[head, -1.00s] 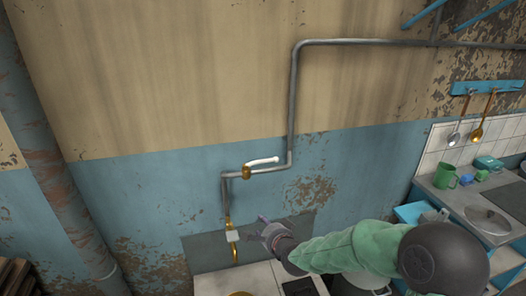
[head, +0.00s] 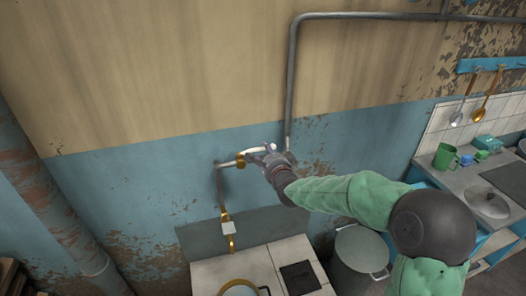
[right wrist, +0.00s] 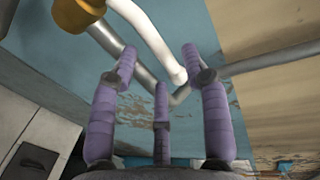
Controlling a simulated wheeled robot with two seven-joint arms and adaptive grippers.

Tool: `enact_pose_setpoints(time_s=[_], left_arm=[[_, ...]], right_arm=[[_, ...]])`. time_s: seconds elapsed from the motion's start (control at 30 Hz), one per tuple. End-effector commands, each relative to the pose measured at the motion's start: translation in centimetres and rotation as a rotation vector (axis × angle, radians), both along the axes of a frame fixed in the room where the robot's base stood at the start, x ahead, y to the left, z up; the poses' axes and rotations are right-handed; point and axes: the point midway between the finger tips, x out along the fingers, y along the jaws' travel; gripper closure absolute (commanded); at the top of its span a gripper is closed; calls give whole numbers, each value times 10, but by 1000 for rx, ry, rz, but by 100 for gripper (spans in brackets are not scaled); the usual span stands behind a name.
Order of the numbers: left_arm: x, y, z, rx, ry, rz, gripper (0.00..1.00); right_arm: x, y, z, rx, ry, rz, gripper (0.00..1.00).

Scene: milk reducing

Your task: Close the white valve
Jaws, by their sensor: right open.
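The white valve (head: 262,148) is a white lever on a brass body (head: 241,160), set on the grey pipe along the wall. In the head view my right gripper (head: 262,156) is at the lever and partly covers it. In the right wrist view the white lever (right wrist: 152,40) comes down from the top, with its end between the spread purple fingers of my right gripper (right wrist: 155,70). The gripper is open; whether a finger touches the lever I cannot tell. The brass body (right wrist: 78,14) shows at the top left. My left gripper is out of view.
The grey pipe (head: 292,80) rises right of the valve and bends along the wall. Below stand a white stove top (head: 205,272) and a large metal pot (head: 362,250). A counter (head: 440,180) with a green mug (head: 445,156) is at the right.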

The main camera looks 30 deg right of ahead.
Motion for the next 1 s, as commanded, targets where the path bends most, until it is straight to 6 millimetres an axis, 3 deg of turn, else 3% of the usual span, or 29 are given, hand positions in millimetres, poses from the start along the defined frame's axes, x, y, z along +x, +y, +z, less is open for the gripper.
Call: enact_pose_setpoints(time_s=[0.3,0.7,0.87,1.0], left_arm=[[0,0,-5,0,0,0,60],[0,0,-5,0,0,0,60],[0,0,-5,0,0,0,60],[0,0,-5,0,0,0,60]], right_arm=[[32,-8,-7,0,-1,0,53],[37,-9,-8,0,0,0,53],[37,-9,-8,0,0,0,98],[37,-9,-8,0,0,0,100]])
